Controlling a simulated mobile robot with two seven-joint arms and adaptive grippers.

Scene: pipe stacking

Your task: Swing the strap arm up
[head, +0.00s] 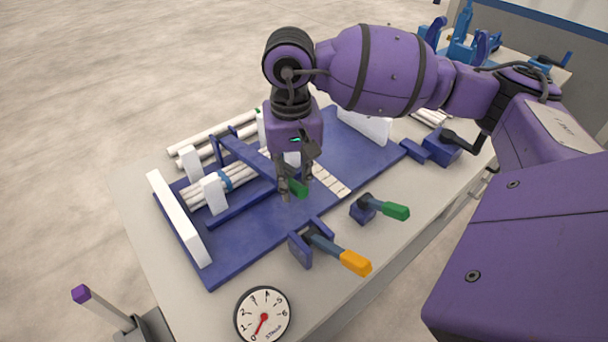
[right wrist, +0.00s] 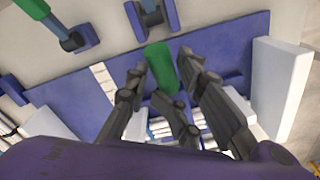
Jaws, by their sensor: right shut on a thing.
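My right gripper (head: 293,184) points down and is shut on the green grip. The arm's far end is partly hidden by the pipes and white posts. My left gripper does not show.
An orange-handled lever (head: 355,262) and a green-handled lever (head: 395,211) stand on the near side. A round gauge (head: 263,315) has its red needle near 0. White blocks (head: 180,218) edge the board. Loose white pipes (head: 212,132) lie behind.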

